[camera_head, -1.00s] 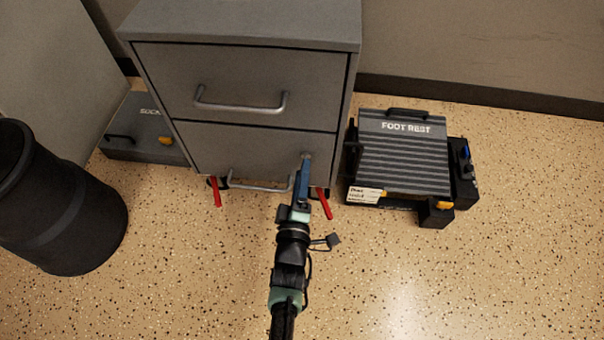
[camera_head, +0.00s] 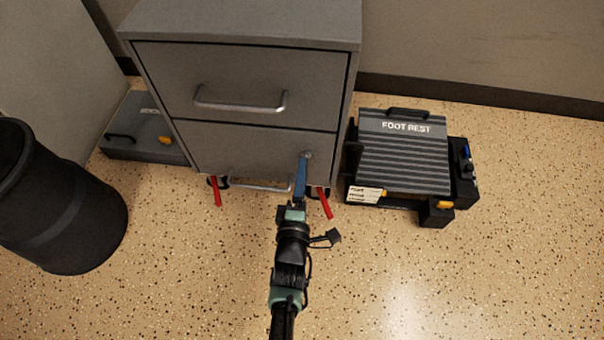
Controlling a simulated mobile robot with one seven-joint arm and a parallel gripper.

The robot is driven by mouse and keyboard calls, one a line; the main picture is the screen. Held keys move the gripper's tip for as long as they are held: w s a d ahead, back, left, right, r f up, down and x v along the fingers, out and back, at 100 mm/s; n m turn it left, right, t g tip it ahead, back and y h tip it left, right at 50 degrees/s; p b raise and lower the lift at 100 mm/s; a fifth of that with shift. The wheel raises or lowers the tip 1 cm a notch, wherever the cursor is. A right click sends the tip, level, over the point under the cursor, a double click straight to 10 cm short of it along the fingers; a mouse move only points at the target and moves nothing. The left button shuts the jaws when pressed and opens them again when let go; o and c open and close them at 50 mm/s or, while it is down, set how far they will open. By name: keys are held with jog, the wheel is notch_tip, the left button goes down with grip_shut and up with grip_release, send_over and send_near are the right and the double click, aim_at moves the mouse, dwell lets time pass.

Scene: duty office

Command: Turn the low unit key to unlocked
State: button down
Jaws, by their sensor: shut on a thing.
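The low unit is a grey two-drawer cabinet (camera_head: 262,70) on casters. A small round metal lock (camera_head: 308,155) shows at the upper right of its lower drawer front (camera_head: 240,150). My gripper (camera_head: 304,162) reaches up from below, and its narrow blue fingers end at this lock. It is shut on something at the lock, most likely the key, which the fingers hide. I cannot read the key's angle or any lock marking.
A foot rest (camera_head: 404,155) stands on the floor right of the cabinet. A flat grey box (camera_head: 130,145) lies to its left, and a black bin (camera_head: 60,210) stands further left. Red caster levers (camera_head: 325,204) stick out below the drawer. The front floor is clear.

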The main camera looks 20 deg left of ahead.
jog(key=shift+c, duration=1.4)
grip_release()
jog(key=p+v, duration=0.6)
jog(key=v, duration=0.7)
